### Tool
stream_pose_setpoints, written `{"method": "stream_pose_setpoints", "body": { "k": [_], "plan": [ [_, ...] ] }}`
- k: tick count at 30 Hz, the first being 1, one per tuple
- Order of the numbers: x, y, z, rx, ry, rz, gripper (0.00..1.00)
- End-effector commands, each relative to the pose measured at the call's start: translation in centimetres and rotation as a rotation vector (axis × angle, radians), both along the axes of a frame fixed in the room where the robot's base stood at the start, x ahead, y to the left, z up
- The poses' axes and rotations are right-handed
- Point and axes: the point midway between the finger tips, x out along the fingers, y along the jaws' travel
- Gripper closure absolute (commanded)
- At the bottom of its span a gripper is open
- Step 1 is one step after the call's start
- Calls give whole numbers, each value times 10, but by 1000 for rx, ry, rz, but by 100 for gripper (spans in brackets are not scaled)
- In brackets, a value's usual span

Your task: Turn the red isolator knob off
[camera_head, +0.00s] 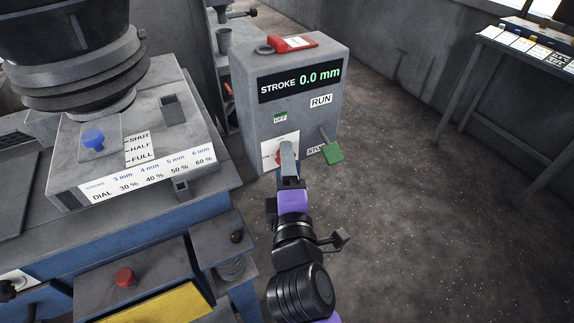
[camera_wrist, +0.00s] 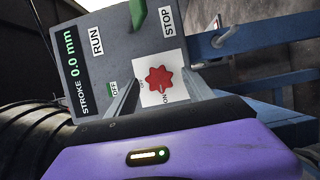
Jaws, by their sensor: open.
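The red isolator knob (camera_wrist: 158,80) is star-shaped and sits on a white plate (camera_wrist: 149,97) on the front of the grey control box (camera_head: 250,104). In the wrist view my gripper (camera_wrist: 160,77) is open, with one finger on each side of the knob and a gap showing to each. I cannot tell how far the fingertips are from the panel in depth. In the head view my gripper (camera_head: 287,152) covers most of the knob, and only a red edge shows. The box display (camera_head: 300,81) reads STROKE 0.0 mm. A small green OFF label (camera_head: 280,118) is above the plate.
A green paddle (camera_head: 332,153) sticks out by the STOP label, right of my gripper. A red padlock-like item (camera_head: 291,44) lies on the box top. The machine with a blue knob (camera_head: 94,139) and a red button (camera_head: 124,277) stands left. Floor at right is clear.

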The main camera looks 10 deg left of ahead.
Motion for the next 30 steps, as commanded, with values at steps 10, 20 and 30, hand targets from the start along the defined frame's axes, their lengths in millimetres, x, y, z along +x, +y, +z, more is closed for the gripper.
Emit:
{"method": "stream_pose_setpoints", "body": {
  "k": [10, 20, 30],
  "plan": [
    [0, 0, 0, 0, 0, 0, 96],
    [0, -1, 2, 33, 23, -2, 100],
    [0, -2, 8, 216, 149, -3, 100]
  ]
}}
